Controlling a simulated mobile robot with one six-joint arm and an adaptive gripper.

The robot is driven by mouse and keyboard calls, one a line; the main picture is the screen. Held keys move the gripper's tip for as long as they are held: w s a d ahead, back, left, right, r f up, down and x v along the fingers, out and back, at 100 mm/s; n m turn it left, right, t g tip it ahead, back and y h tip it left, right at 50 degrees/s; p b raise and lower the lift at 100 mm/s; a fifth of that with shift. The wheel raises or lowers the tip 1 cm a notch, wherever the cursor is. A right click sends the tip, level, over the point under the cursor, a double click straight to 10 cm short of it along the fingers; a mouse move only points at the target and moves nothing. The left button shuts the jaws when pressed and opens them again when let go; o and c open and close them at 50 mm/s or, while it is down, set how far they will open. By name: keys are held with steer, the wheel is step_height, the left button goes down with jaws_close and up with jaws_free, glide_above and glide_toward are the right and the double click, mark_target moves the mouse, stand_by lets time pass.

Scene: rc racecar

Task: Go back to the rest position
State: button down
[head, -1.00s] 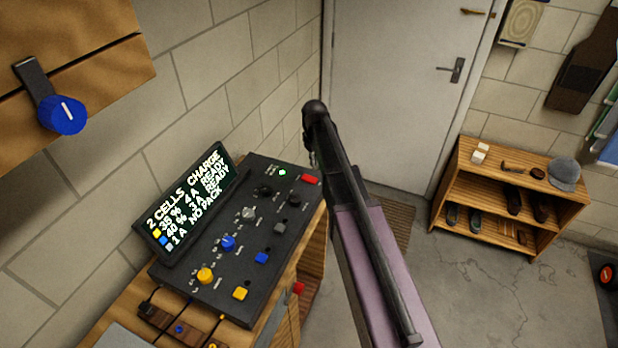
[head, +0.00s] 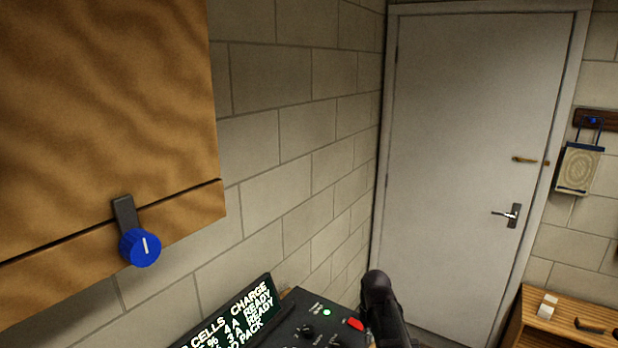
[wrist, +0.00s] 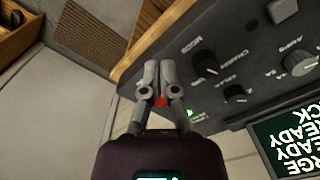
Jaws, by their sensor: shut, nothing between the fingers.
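My gripper (wrist: 158,80) shows in the wrist view with its two grey fingers closed together and nothing held between them. It is over the edge of the black charger panel (wrist: 225,75), close to a red part (wrist: 161,101) seen just behind the fingers. I cannot tell from this view whether they touch. In the head view my dark arm (head: 383,305) rises at the bottom, beside the charger panel (head: 300,312), and the fingers are hidden. The red button (head: 355,324) and a lit green lamp (head: 326,312) show on the panel.
The charger's display (head: 235,322) stands at the panel's left. A wooden cabinet (head: 110,110) with a blue knob (head: 140,247) hangs at upper left. A closed white door (head: 470,150) is behind my arm. A wooden shelf (head: 560,320) stands at lower right.

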steer(key=s+m, duration=0.2)
steer(key=s, duration=1)
steer(key=shift+m, duration=0.3)
